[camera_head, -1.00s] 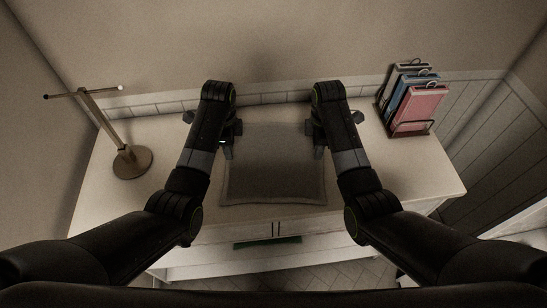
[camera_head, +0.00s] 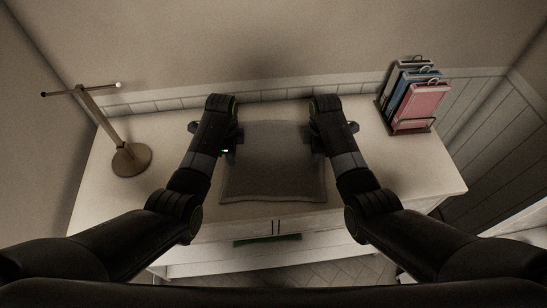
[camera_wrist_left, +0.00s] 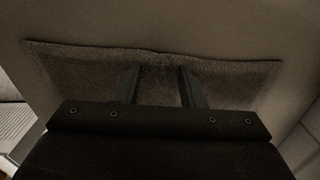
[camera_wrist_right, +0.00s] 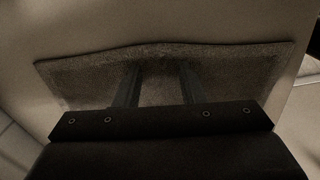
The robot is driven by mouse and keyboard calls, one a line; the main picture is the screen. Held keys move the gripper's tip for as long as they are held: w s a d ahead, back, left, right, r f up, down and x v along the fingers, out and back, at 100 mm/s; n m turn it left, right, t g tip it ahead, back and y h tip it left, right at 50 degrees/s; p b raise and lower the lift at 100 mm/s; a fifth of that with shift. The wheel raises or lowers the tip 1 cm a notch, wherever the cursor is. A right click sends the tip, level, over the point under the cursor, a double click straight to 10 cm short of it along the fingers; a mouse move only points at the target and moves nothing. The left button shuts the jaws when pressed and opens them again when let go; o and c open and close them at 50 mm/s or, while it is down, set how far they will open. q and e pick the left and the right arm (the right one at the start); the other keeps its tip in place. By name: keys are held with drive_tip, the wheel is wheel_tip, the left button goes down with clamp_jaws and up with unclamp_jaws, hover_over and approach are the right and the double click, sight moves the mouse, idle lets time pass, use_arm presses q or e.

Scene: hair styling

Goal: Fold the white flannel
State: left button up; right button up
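The flannel (camera_head: 272,165) looks grey-brown in the dim light. It lies spread out as a rough rectangle on the desk between my two arms. My left gripper (camera_head: 231,145) is over its left side and my right gripper (camera_head: 316,145) over its right side. In the left wrist view the flannel (camera_wrist_left: 85,70) lies below two parted fingers (camera_wrist_left: 158,75), with a small crease near them. In the right wrist view the flannel (camera_wrist_right: 85,78) shows behind two parted fingers (camera_wrist_right: 160,75). I see no cloth pinched in either gripper. The arms hide parts of the flannel's side edges.
The white desk (camera_head: 420,175) has free room on both sides. A stand with a round wooden base (camera_head: 131,160) is at the left. A rack holding pink, blue and other folders (camera_head: 420,105) stands at the back right. The wall is close behind the desk.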

use_arm(q)
drive_tip(key=shift+s, duration=0.1)
clamp_jaws()
use_arm(e)
drive_tip(key=shift+s, duration=0.1)
clamp_jaws()
use_arm(q)
drive_tip(key=shift+r, duration=0.1)
use_arm(e)
drive_tip(key=shift+r, duration=0.1)
